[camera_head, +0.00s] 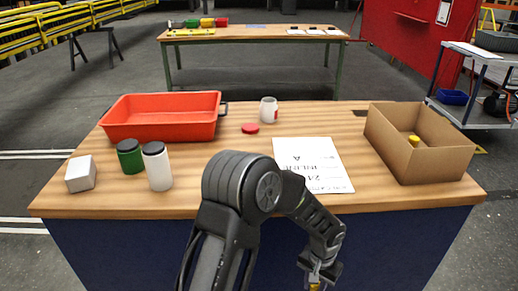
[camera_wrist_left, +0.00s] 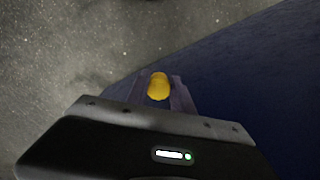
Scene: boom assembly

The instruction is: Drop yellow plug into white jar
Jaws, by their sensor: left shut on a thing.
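My left gripper (camera_head: 318,274) is low in front of the table's blue front side, below the tabletop edge. It is shut on a yellow plug (camera_head: 314,287), which also shows between its fingers in the left wrist view (camera_wrist_left: 158,86). My right gripper is not in view.
On the wooden table (camera_head: 230,148) are an orange tray (camera_head: 165,130), a green jar (camera_head: 130,157), a white bottle (camera_head: 158,170), a white block (camera_head: 81,174) and a paper sheet (camera_head: 315,165). A cardboard box (camera_head: 435,160) at right holds another yellow piece (camera_head: 414,140).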

